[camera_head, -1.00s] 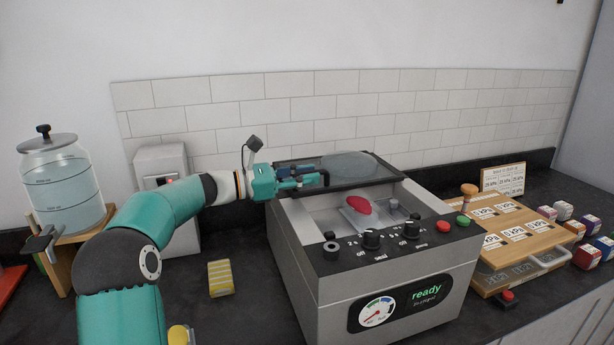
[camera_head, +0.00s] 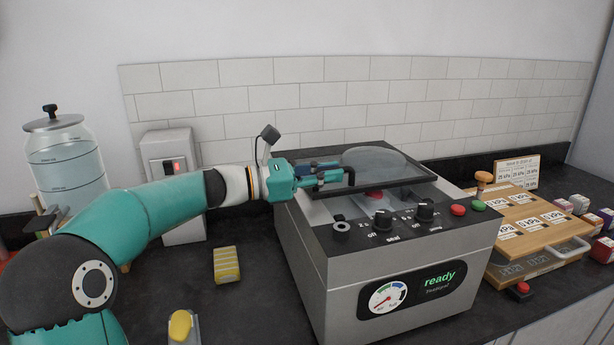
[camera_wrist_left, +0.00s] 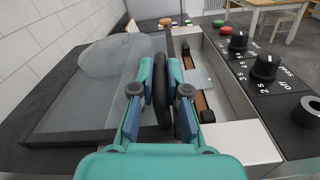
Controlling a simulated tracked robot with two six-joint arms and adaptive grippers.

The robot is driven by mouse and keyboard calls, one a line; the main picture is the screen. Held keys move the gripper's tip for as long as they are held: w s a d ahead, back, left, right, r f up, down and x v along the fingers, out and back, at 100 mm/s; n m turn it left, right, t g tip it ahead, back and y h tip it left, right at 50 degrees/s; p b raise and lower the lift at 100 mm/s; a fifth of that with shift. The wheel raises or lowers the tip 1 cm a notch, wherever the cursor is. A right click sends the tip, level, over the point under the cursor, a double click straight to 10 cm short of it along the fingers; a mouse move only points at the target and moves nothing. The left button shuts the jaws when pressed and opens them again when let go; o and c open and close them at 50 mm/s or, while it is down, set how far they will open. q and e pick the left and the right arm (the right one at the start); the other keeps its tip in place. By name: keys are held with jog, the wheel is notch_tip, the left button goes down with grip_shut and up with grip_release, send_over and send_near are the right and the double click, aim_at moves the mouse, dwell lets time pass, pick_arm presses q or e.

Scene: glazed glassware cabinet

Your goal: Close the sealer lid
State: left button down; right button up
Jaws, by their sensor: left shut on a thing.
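The sealer (camera_head: 400,268) is a grey box with knobs and a display reading "ready". Its glass lid (camera_head: 378,160), dark-framed with a clear dome, is partly open and tilted above the chamber. My left gripper (camera_head: 345,177) is at the lid's front edge, shut on its black handle. In the left wrist view the gripper (camera_wrist_left: 161,95) has the handle (camera_wrist_left: 160,78) between its fingers, with the lid (camera_wrist_left: 75,95) to the left. A red item (camera_head: 374,195) in the chamber is mostly hidden by the lid. My right gripper is not in view.
A wooden board with labelled tiles (camera_head: 530,225) and several small boxes (camera_head: 600,220) stand at the right.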

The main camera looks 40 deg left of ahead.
pick_arm(q)
jog(key=s+d+b, duration=0.1)
jog(key=d, duration=0.1)
jog(key=s+d, duration=0.2)
jog(key=d, duration=0.1)
jog(key=s+d+b, duration=0.1)
jog(key=d, duration=0.1)
jog(key=shift+s+d+f+b, duration=0.1)
jog(key=shift+s+d+b, duration=0.05)
jog(key=shift+s+b, duration=0.15)
jog(key=shift+d, duration=0.2)
jog(key=shift+f, duration=0.1)
jog(key=c, duration=1.5)
grip_release()
jog(key=shift+s, duration=0.1)
jog(key=o, duration=0.3)
jog(key=shift+s+d, duration=0.1)
jog(key=shift+d, duration=0.05)
